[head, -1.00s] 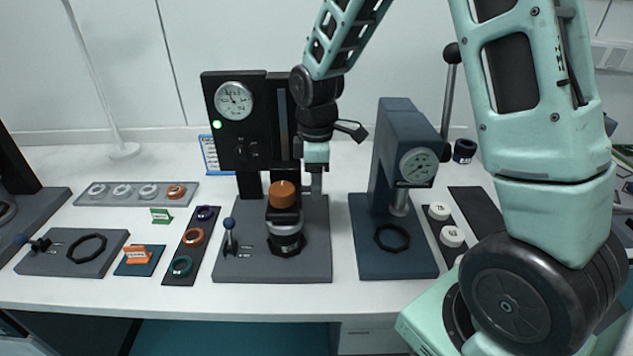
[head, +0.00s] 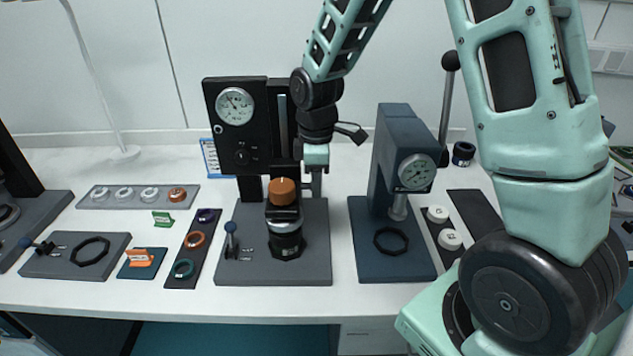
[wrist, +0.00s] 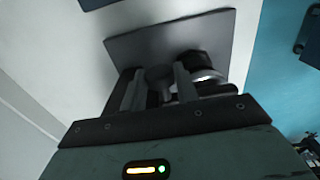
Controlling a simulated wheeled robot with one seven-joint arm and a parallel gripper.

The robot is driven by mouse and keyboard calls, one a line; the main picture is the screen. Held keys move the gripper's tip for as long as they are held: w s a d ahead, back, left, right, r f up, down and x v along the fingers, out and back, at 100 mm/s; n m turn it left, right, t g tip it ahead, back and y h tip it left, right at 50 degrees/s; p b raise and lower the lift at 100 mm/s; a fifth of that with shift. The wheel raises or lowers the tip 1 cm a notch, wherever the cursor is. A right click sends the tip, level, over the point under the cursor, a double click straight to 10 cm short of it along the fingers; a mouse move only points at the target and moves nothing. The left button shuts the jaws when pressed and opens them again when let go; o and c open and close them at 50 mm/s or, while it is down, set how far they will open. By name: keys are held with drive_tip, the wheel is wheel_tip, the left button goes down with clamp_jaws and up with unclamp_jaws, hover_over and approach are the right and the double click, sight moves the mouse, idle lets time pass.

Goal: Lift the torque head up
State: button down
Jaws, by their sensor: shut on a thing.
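The torque head (head: 284,210) is a black carriage with an orange knob (head: 282,191) on top, on the black gauge stand (head: 235,130). It sits over a dark jar (head: 286,242) with a silver band, with a little of the band showing below it. My gripper (head: 313,182) points down just right of the orange knob, in front of the column. In the wrist view my gripper (wrist: 158,85) has its fingers on either side of a dark round knob (wrist: 158,76), shut on it. The jar's silver rim (wrist: 208,74) shows beside the right finger.
A blue-grey press (head: 400,150) with a dial stands close to the right. A small lever (head: 231,240) stands on the stand's base.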

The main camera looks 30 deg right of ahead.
wheel_tip(320, 180, up, 8)
drive_tip(key=p, duration=0.5)
drive_tip(key=shift+f, duration=0.15)
drive_tip(key=c, duration=1.1)
unclamp_jaws()
wheel_tip(320, 180, up, 17)
drive_tip(key=shift+r+b, duration=0.2)
drive_tip(key=shift+b, duration=0.95)
